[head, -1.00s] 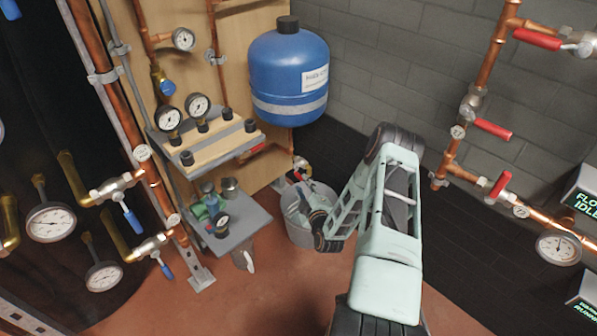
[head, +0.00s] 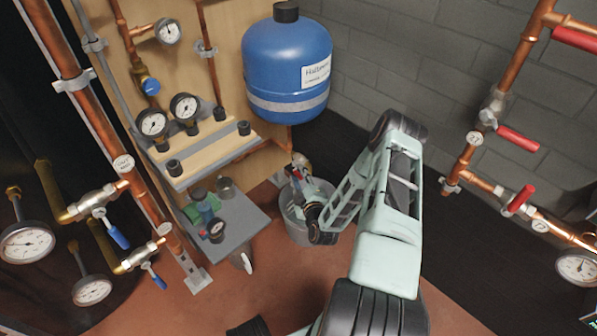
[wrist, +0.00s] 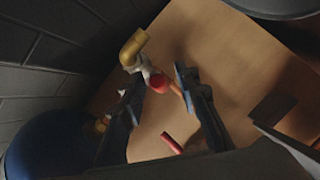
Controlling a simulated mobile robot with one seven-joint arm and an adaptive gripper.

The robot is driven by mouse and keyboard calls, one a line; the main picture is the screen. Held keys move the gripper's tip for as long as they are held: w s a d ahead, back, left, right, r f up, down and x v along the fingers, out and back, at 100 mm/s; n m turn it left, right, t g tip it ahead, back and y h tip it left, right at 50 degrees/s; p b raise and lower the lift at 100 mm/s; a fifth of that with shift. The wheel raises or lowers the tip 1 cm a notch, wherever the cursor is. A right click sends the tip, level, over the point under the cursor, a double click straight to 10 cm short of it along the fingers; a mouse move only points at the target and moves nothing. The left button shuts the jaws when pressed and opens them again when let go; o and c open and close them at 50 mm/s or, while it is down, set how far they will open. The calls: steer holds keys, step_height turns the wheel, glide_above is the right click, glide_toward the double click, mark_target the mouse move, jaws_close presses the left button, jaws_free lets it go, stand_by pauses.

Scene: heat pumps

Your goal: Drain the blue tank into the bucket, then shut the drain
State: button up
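The blue tank (head: 287,75) hangs at the board's corner in the head view; its blue side shows lower left in the wrist view (wrist: 42,150). Below it is the drain valve (head: 298,168), small in the head view. The wrist view shows a brass elbow (wrist: 132,48), a pale valve body and a red end (wrist: 160,83). My gripper (wrist: 158,82) is open, its two fingers apart on either side of the red end; I cannot tell whether they touch it. The grey bucket (head: 298,236) stands on the floor under the valve, partly hidden by my arm. Its contents are unclear.
A small grey shelf (head: 240,222) with bottles stands left of the bucket. A gauge shelf (head: 215,158) is above it. Copper pipes with red-handled valves (head: 518,138) run along the right wall. Blue-handled valves (head: 118,238) are at left. Red-brown floor is open in front.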

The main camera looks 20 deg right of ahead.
stand_by(0.3)
jaws_close()
steer(key=shift+f, duration=0.1)
steer(key=t, duration=0.1)
steer(key=f+m+t, duration=0.1)
steer(key=t, duration=0.1)
steer(key=shift+w+a+f+m+t, duration=0.1)
steer(key=shift+w+f+m+t, duration=0.2)
steer(key=shift+m+t, duration=0.1)
steer(key=shift+w+a+f+m+t+h, duration=0.1)
steer(key=shift+w+f+m+t+h, duration=0.1)
steer(key=shift+m+t+h, duration=0.35)
steer(key=shift+w+f+m+t+h, duration=0.25)
steer(key=shift+m+t, duration=0.2)
steer(key=shift+t, duration=0.3)
jaws_free()
